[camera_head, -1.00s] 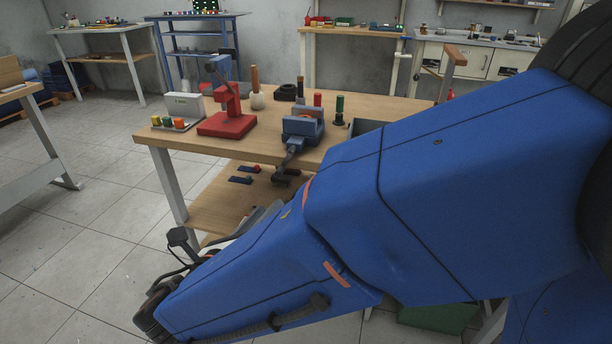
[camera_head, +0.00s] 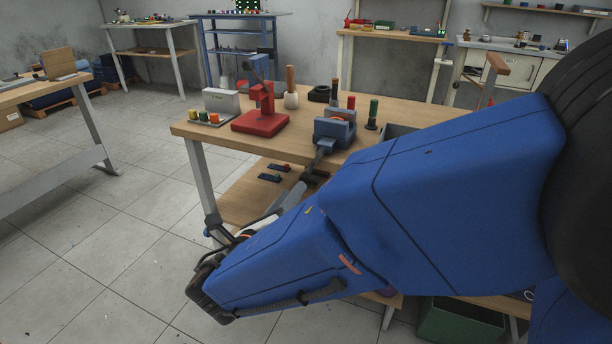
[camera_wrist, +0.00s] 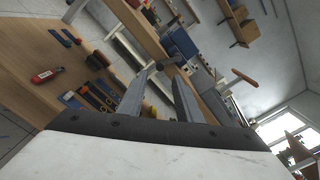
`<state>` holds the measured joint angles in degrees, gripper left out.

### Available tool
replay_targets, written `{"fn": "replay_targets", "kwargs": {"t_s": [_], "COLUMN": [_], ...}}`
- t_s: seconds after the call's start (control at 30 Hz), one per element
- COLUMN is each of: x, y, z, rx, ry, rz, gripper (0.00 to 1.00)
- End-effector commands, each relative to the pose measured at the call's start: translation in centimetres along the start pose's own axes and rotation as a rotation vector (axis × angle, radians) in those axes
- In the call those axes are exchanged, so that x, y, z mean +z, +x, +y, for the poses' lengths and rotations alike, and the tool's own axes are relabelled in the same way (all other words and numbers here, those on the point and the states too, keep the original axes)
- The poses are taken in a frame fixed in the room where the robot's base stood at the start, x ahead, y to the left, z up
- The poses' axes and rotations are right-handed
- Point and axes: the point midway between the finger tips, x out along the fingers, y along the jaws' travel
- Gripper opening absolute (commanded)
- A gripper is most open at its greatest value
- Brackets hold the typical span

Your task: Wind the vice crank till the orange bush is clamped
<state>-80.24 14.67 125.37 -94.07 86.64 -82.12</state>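The blue-grey vice (camera_head: 335,130) stands on the front edge of the wooden workbench in the head view. Its crank (camera_head: 319,160) hangs off the front, with a dark lower end. My gripper (camera_head: 288,200) is low in front of the bench, just left of and below the crank's lower end; my blue arm hides part of this area. In the wrist view, the two grey fingers of my gripper (camera_wrist: 164,72) stand apart. A dark piece shows near their tips, but I cannot tell whether it lies between them.
A red press (camera_head: 262,115) and a panel with coloured buttons (camera_head: 221,102) stand left of the vice. Red and green posts stand to its right. The lower shelf (camera_head: 240,203) holds small tools. Open floor (camera_head: 120,240) lies to the left.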

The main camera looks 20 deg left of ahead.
Motion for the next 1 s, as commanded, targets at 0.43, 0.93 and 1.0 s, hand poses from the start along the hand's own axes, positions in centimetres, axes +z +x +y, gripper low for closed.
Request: {"fn": "replay_targets", "kwargs": {"t_s": [0.43, 0.93, 1.0], "x": [0.0, 0.0, 0.0], "y": [6.8, 8.6, 8.6], "z": [0.0, 0.0, 0.0], "rx": [-0.001, 0.001, 0.001], "ry": [0.001, 0.0, 0.0], "rz": [0.002, 0.0, 0.0], "gripper": [0.32, 0.32, 0.27]}}
